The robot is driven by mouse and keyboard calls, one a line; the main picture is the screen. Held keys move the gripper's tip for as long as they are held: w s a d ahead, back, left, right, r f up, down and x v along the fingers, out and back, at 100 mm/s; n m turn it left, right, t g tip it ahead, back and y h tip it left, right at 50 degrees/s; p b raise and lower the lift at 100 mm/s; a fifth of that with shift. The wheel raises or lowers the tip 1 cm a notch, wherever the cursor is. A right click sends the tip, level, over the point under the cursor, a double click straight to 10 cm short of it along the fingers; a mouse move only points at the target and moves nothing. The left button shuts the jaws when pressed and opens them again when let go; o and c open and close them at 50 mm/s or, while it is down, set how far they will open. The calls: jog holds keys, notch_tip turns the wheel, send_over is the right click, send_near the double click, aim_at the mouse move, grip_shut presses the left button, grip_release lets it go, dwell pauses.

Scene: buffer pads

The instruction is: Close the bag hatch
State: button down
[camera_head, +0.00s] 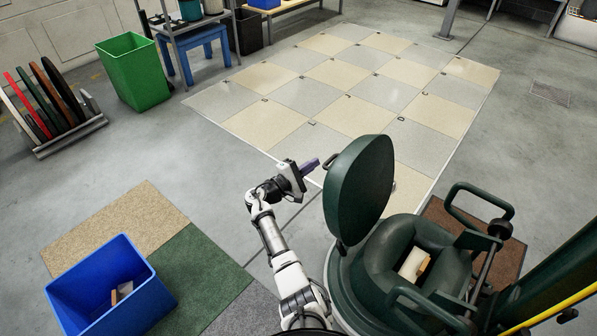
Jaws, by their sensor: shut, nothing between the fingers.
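The bag hatch (358,188) is a thick round dark green lid. It stands open, tilted up on the left side of a dark green machine body (345,284). A small dark handle (333,161) shows at the lid's upper left edge. Right of the lid is the round opening (388,258), with a cream and orange item (414,265) inside. My gripper (314,164) is left of the lid, near its handle and outer face. Its fingers look shut and empty. I cannot tell whether they touch the lid.
A blue bin (70,295) with small items stands at lower left by carpet pads. A green bin (128,76) and a rack of discs (68,140) stand at upper left. Dark green handle bars (478,190) rise right of the opening. The checkered floor (345,73) behind is clear.

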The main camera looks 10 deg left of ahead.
jog(key=shift+s+d+r, duration=0.7)
jog(key=shift+d+r, duration=0.05)
jog(key=shift+d, duration=0.25)
